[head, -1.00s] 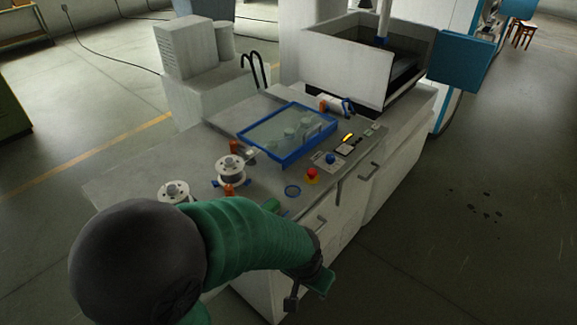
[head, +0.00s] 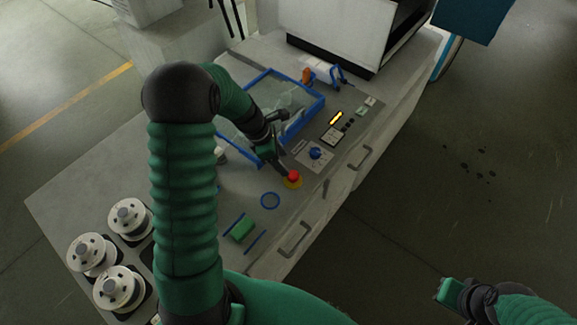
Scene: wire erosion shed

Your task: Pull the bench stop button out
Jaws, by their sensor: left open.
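The bench stop button (head: 293,176) is a red mushroom head on a yellow base, set in the bench top near its front edge. My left gripper (head: 281,166) reaches down from the upper left with its fingertips close beside the button. It is open. I cannot tell whether a finger touches the red head. My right gripper (head: 447,290) is at the lower right, out over the floor and away from the bench. Its jaws are too unclear to read.
A control panel (head: 318,167) with a blue knob (head: 315,153) lies right of the button. A blue-framed tray (head: 319,108) is behind. Drawer handles (head: 296,239) stick out in front.

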